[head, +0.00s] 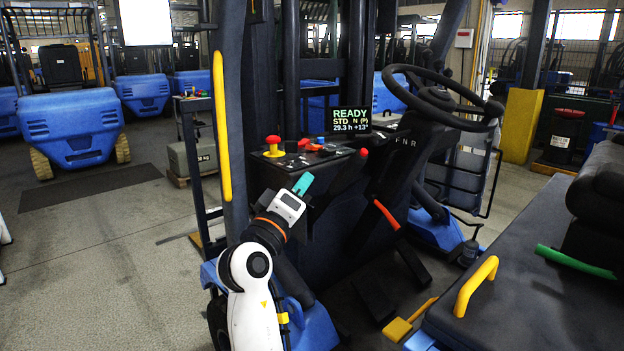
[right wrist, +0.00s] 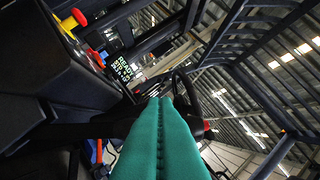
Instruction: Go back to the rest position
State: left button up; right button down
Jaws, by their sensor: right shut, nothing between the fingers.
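My right gripper (head: 302,184) has teal fingers and stands in front of the forklift's dark control console (head: 318,158), just below its front edge. In the right wrist view its two teal fingers (right wrist: 161,100) lie together, with nothing between them. My white right forearm rises from the bottom of the head view. Whether the fingertips touch the console I cannot tell. My left gripper is not in view.
A red-topped button (head: 273,142) and a display (head: 350,121) reading READY sit at the console. A steering wheel (head: 440,95) is at the right, above a black seat (head: 540,290) with a yellow handle (head: 476,285). A yellow grab bar (head: 221,125) stands left. Open floor lies further left.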

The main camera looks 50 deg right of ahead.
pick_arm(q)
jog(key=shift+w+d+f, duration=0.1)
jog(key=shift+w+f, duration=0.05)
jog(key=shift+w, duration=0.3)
pick_arm(e)
jog(key=shift+a+f, duration=0.1)
jog(key=shift+a, duration=0.45)
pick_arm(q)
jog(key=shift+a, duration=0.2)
